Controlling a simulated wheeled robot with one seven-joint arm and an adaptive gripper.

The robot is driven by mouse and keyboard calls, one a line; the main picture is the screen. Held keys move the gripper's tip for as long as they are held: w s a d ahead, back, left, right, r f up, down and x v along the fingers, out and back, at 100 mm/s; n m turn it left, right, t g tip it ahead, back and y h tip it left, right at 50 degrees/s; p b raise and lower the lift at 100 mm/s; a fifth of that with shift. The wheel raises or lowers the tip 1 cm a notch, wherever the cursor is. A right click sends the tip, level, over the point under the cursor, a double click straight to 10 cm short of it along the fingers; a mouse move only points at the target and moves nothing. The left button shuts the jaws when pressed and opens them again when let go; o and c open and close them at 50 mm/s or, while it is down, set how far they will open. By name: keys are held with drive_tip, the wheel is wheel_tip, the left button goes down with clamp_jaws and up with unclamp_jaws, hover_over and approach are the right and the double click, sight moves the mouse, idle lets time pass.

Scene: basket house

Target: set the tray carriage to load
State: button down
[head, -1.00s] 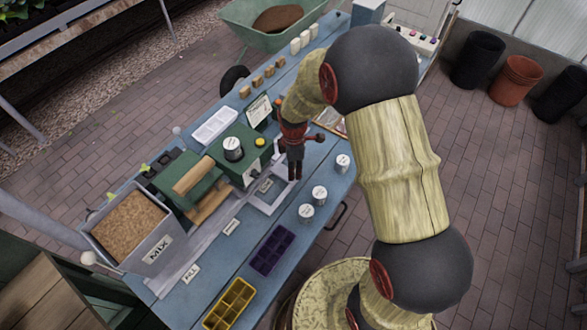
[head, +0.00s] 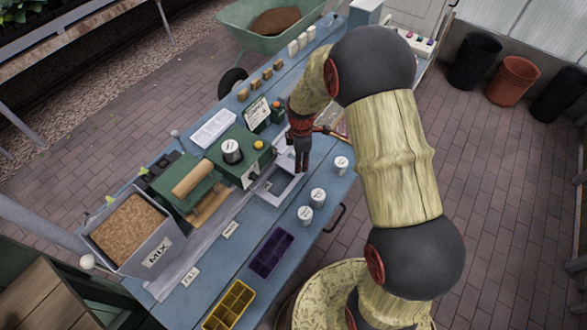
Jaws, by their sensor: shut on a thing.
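The tray carriage (head: 291,191) is a pale grey, open rectangular frame on the rail along the blue bench. It lies to the right of the green press housing (head: 238,150). My gripper (head: 301,168) points down at the carriage's far right part, with its dark fingers close together, shut on part of the carriage. The gripped part is hidden by the fingers. Small white labels lie along the rail: a fill label (head: 190,277) at the near end and another label (head: 230,229) midway. The rail's far end is partly hidden by my gripper.
A grey mix bin (head: 156,256) stands at the left end of the bench. A purple tray (head: 272,252), a yellow tray (head: 230,304) and white canisters (head: 305,214) line the front edge. A white tray (head: 213,128) and wooden blocks (head: 255,84) stand behind.

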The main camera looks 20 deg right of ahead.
drive_tip(key=w+d, duration=0.3)
drive_tip(key=d, duration=0.1)
drive_tip(key=w+d, duration=0.3)
drive_tip(key=d, duration=0.2)
drive_tip(key=w+d, duration=0.3)
drive_tip(key=d, duration=0.1)
drive_tip(key=shift+w+d+p, duration=0.15)
drive_tip(key=shift+w+p, duration=0.15)
drive_tip(key=shift+w, duration=0.05)
drive_tip(key=c, duration=1.7)
unclamp_jaws()
drive_tip(key=shift+w+d, duration=0.1)
drive_tip(key=shift+d, duration=0.1)
drive_tip(key=shift+o, duration=1)
drive_tip(key=shift+a, duration=0.1)
wheel_tip(320, 180, up, 12)
